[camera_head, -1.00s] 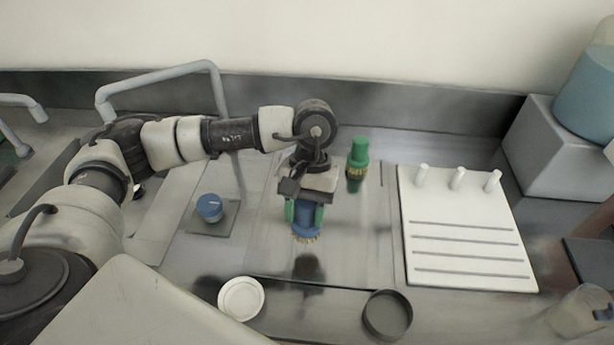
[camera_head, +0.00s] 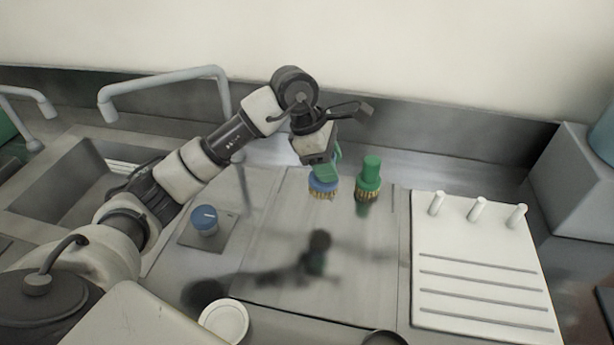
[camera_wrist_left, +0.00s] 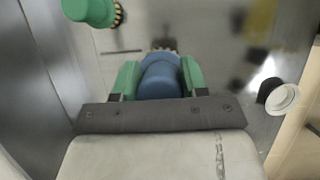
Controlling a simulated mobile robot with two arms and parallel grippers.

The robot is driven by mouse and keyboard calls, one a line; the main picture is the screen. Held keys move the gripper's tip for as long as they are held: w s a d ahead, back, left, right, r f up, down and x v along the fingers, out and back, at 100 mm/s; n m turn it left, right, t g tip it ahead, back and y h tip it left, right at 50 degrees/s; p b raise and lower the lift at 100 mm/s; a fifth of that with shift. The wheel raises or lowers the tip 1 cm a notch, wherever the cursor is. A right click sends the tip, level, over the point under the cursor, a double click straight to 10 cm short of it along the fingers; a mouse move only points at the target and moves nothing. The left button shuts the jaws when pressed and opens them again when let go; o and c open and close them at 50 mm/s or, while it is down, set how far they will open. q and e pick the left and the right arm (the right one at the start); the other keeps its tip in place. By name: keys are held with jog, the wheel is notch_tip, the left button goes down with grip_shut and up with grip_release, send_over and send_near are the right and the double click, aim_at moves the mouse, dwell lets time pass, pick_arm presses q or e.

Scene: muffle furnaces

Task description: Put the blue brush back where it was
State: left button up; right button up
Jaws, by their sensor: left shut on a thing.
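My left gripper (camera_head: 324,170) is shut on the blue brush (camera_head: 323,187), whose pale bristles point down. The green fingers hide most of its handle in the head view. In the left wrist view the blue brush (camera_wrist_left: 160,78) sits between both green fingers. A green brush (camera_head: 368,178) stands upright on its bristles just to the right of the blue brush; it also shows at the top left of the left wrist view (camera_wrist_left: 92,10). I cannot tell whether the blue bristles touch the surface. My right gripper is not in view.
A white pegged rack (camera_head: 480,265) lies at the right. A blue knob (camera_head: 204,219) on a grey plate is at the left, near a sink (camera_head: 75,185) and a tap (camera_head: 165,82). A white dish (camera_head: 224,320) is at the front. The middle of the panel (camera_head: 330,250) is clear.

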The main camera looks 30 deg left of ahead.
pick_arm(q)
jog(key=w+a+f+p, duration=0.1)
jog(key=a+f, duration=0.1)
jog(key=f, duration=0.1)
jog(key=w+a+f, duration=0.2)
jog(key=f, duration=0.1)
jog(key=w+a+f+p, duration=0.1)
jog(key=a+f, duration=0.1)
jog(key=shift+w+a+f+p, duration=0.2)
jog(key=shift+a+f+p, duration=0.1)
jog(key=shift+a+f, duration=0.1)
jog(key=shift+f, duration=0.1)
jog(key=shift+f, duration=0.15)
jog(key=o, duration=0.9)
